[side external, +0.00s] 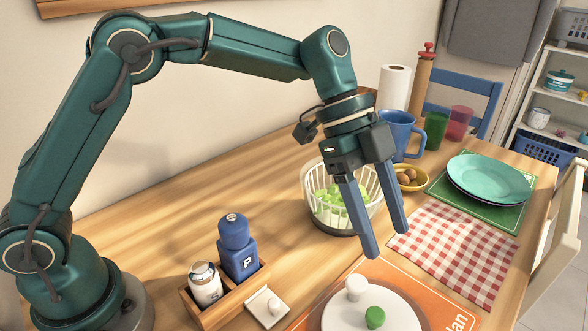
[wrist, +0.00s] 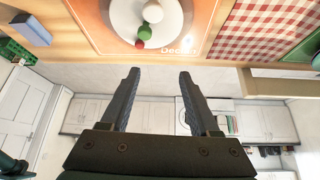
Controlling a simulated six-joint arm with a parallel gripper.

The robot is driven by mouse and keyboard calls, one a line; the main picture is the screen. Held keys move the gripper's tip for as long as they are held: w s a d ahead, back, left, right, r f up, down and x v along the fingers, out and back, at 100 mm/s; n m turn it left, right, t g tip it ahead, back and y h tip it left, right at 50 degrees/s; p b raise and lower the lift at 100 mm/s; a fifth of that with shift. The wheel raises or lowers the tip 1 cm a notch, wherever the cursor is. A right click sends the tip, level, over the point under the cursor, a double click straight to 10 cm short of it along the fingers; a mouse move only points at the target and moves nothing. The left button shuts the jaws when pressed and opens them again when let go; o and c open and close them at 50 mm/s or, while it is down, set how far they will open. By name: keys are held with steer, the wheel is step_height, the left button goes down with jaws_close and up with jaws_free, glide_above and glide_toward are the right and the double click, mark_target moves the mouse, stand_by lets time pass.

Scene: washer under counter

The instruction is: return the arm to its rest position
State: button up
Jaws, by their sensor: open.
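My gripper (side external: 388,244) is open, with nothing between its two blue-grey fingers. In the side external view it hangs in the air at the end of my teal arm, fingers pointing down over the wooden table (side external: 150,222). It is in front of the white basket (side external: 312,190) holding green pieces, and appears above the area near the white plate (side external: 400,312). In the wrist view the open fingers (wrist: 160,80) show with empty space between them, and the white plate (wrist: 172,14) with small knobs lies beyond the tips.
A wooden caddy (side external: 240,308) with a blue pepper mill (side external: 238,255) and a white shaker (side external: 205,284) stands near my base. A blue pitcher (side external: 398,130), bowl (side external: 408,182), checkered cloth (side external: 458,250) and teal plates (side external: 490,175) are behind and right. The table's left part is clear.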

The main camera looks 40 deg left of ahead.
steer(key=w+a+r+n+t+y, duration=0.2)
steer(key=w+a+r+n+y, duration=0.1)
steer(key=a+n, duration=0.5)
steer(key=w+a+r+n+t+y, duration=0.25)
steer(key=a+n, duration=0.35)
steer(key=a, duration=0.3)
steer(key=w+a+r+n+t+y, duration=0.2)
steer(key=w+a+r+n+t, duration=0.15)
steer(key=a+n, duration=0.45)
steer(key=shift+m+g, duration=0.3)
steer(key=shift+g, duration=0.2)
steer(key=shift+w+d+f, duration=0.3)
steer(key=shift+d+f, duration=0.25)
steer(key=shift+d, duration=0.1)
steer(key=shift+w+d+f, duration=0.35)
steer(key=shift+d+f, duration=0.2)
steer(key=shift+d, duration=0.1)
steer(key=shift+w+d+f, duration=0.3)
steer(key=shift+d+f, duration=0.25)
steer(key=shift+d, duration=0.1)
